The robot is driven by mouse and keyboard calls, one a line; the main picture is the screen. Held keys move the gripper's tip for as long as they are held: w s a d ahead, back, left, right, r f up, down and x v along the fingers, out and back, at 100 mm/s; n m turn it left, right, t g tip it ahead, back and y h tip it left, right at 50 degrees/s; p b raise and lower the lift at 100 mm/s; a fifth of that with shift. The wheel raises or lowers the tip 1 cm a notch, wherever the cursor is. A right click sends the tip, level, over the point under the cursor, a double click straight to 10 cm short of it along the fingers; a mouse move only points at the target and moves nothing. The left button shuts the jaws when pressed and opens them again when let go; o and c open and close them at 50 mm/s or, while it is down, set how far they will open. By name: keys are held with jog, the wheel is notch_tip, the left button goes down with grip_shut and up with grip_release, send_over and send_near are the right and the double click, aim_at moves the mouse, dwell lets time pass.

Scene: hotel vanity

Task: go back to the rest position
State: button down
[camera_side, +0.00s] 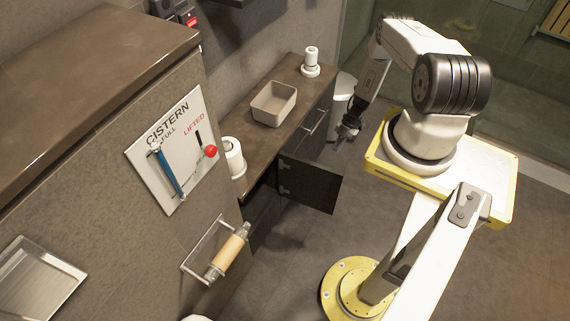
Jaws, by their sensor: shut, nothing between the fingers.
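My gripper (346,132) hangs at the end of my arm, in the middle of the side view. It is small and dark here, pointing down, and it is shut with nothing held. It is in free air to the right of the vanity counter (243,138), near the open dark cabinet door (311,186), and appears apart from both.
On the counter stand a beige bin (273,104), a white roll on a holder (234,158) and another white roll (311,62). A cistern panel (173,152) with a blue lever and red knob is on the left wall. A paper holder (217,249) sticks out below. Grey floor is clear.

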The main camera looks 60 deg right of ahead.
jog(key=shift+w, duration=0.1)
jog(key=w+d+r+m+t+h, duration=0.2)
jog(key=w+r+m+t+h, duration=0.15)
jog(key=w+r, duration=1.15)
jog(key=w+a+r+m+t+h, duration=0.1)
jog(key=w+a+r+m+h, duration=0.4)
jog(key=w+r, duration=0.6)
jog(key=s+a+r+m, duration=0.4)
jog(key=s+a+r, duration=0.3)
jog(key=a+r, duration=0.55)
jog(key=s+a+r+m+g, duration=0.3)
jog(key=s+a+r, duration=0.1)
jog(key=s+a, duration=0.6)
jog(key=s+y, duration=0.1)
jog(key=s, duration=0.1)
jog(key=shift+s+a, duration=0.3)
